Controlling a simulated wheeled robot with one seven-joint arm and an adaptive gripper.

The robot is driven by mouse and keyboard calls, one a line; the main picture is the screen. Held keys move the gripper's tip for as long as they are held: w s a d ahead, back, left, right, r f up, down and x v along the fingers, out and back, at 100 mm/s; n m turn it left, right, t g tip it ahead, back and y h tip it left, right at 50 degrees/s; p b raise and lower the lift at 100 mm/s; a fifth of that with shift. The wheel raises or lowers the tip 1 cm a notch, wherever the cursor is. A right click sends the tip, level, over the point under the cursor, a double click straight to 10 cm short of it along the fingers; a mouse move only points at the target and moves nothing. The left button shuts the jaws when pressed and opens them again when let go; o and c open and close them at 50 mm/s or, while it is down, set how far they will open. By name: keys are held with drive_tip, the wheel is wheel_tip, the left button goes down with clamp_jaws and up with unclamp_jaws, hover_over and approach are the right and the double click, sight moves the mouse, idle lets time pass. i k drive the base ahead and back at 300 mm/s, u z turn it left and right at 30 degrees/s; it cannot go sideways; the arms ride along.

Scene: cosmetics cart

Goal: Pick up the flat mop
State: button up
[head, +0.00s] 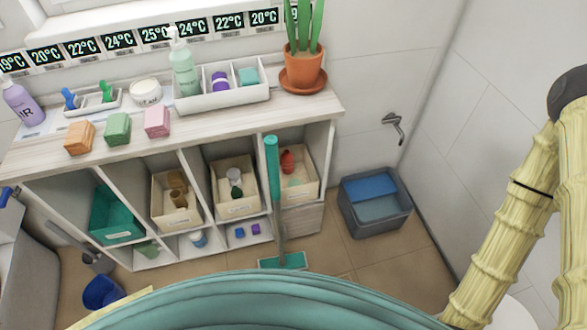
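The flat mop (273,170) stands almost upright in front of the shelf unit, with a teal grip at the top, a thin grey pole and a flat teal head on the tiled floor. Its grip reaches nearly up to the front edge of the countertop; I cannot tell whether it touches the shelf. My gripper is not in view. Pale yellow, ringed links at the right edge, with a dark joint on top, appear to be part of my arm, well to the right of the mop.
The shelf unit (325,108) carries bottles, soap blocks, a divided tray and a potted plant (304,67). Its compartments hold several bins. A grey crate (376,222) with blue contents stands right of the mop. A blue bucket (102,291) is at lower left. Walls close off the right.

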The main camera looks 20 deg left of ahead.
sight(297, 262)
drive_tip(key=z, duration=0.05)
drive_tip(key=k, duration=0.45)
drive_tip(key=u, duration=0.45)
drive_tip(key=i, duration=0.4)
drive_tip(key=z, duration=1.65)
drive_tip(key=k, duration=1.1)
drive_tip(key=u, duration=1.4)
